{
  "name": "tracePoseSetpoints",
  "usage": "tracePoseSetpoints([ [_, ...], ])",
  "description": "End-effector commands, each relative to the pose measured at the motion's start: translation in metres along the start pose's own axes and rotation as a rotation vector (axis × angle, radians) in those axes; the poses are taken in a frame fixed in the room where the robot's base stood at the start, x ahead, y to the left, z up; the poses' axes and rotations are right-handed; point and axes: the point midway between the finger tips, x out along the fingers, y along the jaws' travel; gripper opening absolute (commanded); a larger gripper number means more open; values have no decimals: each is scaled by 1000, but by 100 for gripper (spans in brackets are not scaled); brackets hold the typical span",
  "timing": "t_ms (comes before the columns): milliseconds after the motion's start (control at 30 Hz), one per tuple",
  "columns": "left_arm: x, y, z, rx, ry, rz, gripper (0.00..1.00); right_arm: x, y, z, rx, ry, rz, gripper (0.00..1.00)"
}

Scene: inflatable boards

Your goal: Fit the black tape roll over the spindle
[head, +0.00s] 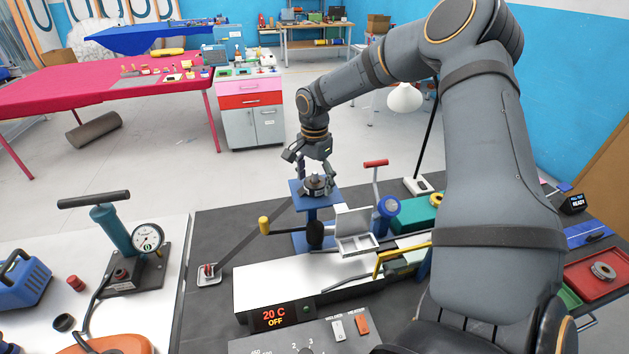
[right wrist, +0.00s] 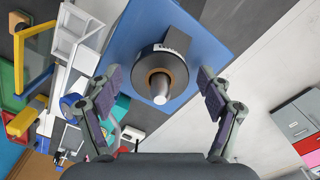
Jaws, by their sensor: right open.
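The black tape roll (right wrist: 178,66) is a dark ring with a brown core. It sits around the silver spindle (right wrist: 160,90), whose tip sticks out of the core in the right wrist view. In the head view the roll (head: 315,187) is small, on top of the blue stand (head: 312,201). My right gripper (head: 316,176) is just above it and points down. In the right wrist view its open fingers (right wrist: 152,82) are on both sides of the roll, with gaps between. How low the roll sits on the spindle cannot be told. My left gripper is not in view.
A yellow-ended crank (head: 265,226) and a white tray (head: 355,232) stand close to the blue stand. A white heater unit (head: 290,284) lies in front. A red tray (head: 602,291) with a grey roll is at right. A hand pump (head: 110,228) is at left.

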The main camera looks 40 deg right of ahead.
Motion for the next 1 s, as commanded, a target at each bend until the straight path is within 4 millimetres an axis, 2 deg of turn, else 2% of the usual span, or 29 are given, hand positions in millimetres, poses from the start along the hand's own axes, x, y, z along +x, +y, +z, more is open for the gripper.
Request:
tracePoseSetpoints([
  [67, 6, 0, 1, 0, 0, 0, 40, -11, -2, 0, 0, 2, -7, 79],
  [200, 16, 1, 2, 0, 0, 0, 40, -45, -2, -1, 0, 4, -9, 79],
  [400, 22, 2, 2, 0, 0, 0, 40, -92, -1, -1, 0, 4, -5, 79],
  [500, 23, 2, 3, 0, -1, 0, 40, -107, -1, 0, 1, 2, -4, 79],
  [667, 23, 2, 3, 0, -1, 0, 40, -118, 0, 0, -1, 1, -2, 79],
  [1000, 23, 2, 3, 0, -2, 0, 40, -118, 0, 0, 0, 1, -2, 79],
])
